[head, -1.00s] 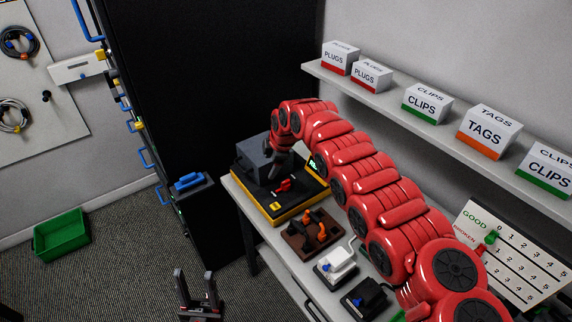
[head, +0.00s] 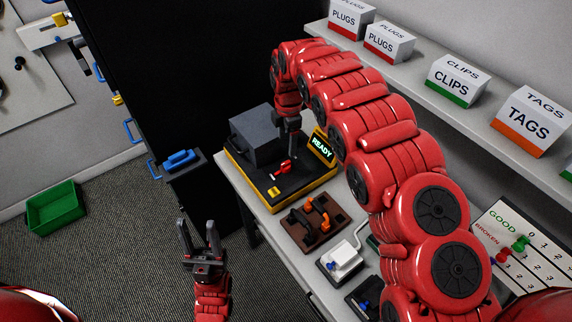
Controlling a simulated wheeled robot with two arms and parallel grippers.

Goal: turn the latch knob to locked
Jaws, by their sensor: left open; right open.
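A small red knob (head: 283,167) stands on the black top of the yellow-edged tester (head: 262,198), beside a dark grey box (head: 256,136). I take it for the latch knob; its marked positions are too small to read. My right gripper (head: 288,152) points down just above and behind the red knob, its jaws open. Its fingertips are small and dark against the tester, so I cannot tell whether they touch the knob. My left gripper (head: 199,240) is open and empty, fingers up, over the floor left of the bench.
The tester's screen (head: 321,148) reads READY. A brown holder (head: 313,222) with black and orange tools and a white device (head: 341,262) stand nearer on the bench. A black cabinet with a blue handle (head: 180,159) is to the left. A label shelf (head: 465,105) runs along the wall.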

